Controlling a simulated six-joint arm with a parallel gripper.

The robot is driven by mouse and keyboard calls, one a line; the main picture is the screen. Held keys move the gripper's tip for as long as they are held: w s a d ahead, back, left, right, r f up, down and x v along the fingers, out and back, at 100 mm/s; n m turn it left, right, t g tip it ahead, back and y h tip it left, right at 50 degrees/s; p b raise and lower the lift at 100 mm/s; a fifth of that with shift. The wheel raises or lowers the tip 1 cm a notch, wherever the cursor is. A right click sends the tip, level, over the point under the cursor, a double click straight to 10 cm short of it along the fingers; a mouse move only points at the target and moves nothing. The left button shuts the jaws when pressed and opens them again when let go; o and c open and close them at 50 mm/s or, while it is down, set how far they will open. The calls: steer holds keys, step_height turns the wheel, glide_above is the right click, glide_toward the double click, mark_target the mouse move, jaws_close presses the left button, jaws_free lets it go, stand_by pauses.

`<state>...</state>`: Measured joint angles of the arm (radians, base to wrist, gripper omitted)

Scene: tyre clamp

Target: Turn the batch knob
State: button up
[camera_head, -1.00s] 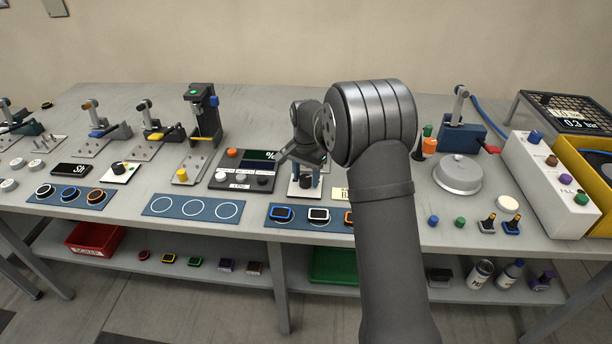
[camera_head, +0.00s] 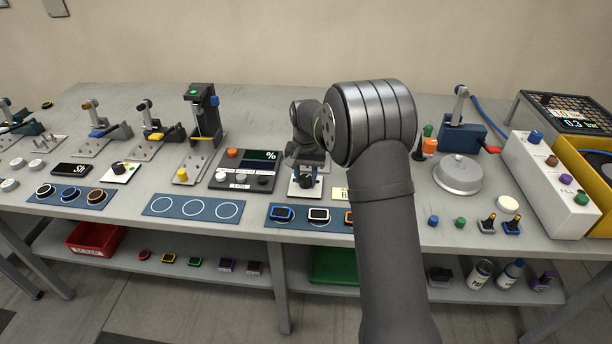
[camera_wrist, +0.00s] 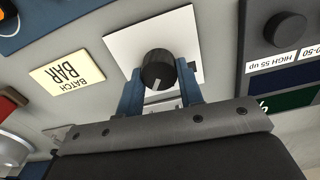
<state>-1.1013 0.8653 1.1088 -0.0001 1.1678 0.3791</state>
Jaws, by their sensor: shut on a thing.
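The batch knob (camera_wrist: 158,70) is black and round with a light pointer line, on a white square plate (camera_wrist: 122,42) in the wrist view. A yellow label reading "BATCH BAR" (camera_wrist: 67,76) lies beside the plate. My gripper (camera_wrist: 160,84) has its blue fingers on both sides of the knob and is shut on it. In the head view my gripper (camera_head: 304,180) points down over the white plate (camera_head: 293,192), and the knob is mostly hidden between the fingers.
A control panel (camera_head: 228,182) with a display and several buttons stands just left of my gripper. A blue mat (camera_head: 270,222) with watch-like pieces lies in front. A round grey metal piece (camera_head: 458,178) stands to the right of my arm.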

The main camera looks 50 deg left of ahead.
mark_target(305, 177)
steer(key=n, duration=0.3)
steer(key=shift+n, duration=0.4)
steer(key=shift+s+a+n, duration=0.1)
steer(key=shift+n, duration=1.6)
steer(key=o, duration=1)
step_height(305, 177, up, 18)
steer(key=shift+f, duration=0.25)
steer(key=shift+f, duration=0.1)
